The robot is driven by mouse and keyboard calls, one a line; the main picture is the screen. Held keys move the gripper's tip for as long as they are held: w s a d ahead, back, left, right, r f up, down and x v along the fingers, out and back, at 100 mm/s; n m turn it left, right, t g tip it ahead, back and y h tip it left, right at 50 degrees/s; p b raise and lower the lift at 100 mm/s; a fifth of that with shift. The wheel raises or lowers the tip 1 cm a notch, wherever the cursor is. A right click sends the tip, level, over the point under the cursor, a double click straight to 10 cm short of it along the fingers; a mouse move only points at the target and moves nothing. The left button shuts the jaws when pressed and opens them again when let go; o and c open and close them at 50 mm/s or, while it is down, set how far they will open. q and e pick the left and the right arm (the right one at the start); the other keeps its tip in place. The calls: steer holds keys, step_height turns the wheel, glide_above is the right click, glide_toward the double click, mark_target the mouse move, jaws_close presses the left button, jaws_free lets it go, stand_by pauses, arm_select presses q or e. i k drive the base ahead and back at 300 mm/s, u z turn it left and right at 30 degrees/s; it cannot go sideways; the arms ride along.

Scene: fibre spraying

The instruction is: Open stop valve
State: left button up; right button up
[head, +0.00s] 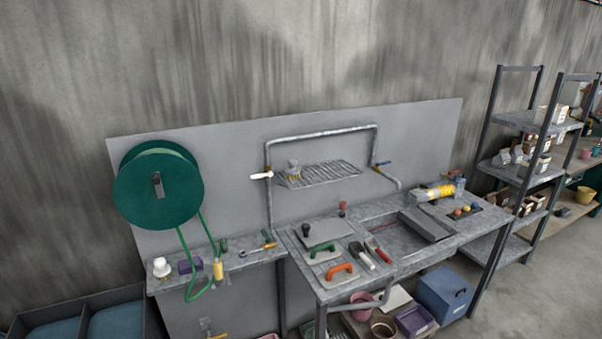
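A grey metal pipe (322,134) runs as an arch on the grey back panel (420,130). A small fitting with a white lever (261,175) sits on its left leg; the lever points left, across the pipe. Another small yellow-handled fitting (218,336) shows low on the panel at the bottom edge, partly cut off. I cannot tell which of these is the stop valve. Neither of my grippers is in view.
A green hose reel (158,187) hangs at the left, its hose (204,288) looping below a small shelf. The workbench (300,275) holds trowels with green (323,250) and orange (341,269) handles. A wire rack (320,173) is between the pipe legs. Shelving (520,172) stands right.

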mark_target(270, 174)
steer(key=i, duration=0.7)
steer(key=u, duration=0.35)
steer(key=k, duration=1.3)
steer(key=z, duration=0.6)
steer(key=i, duration=1.8)
steer(key=u, duration=0.6)
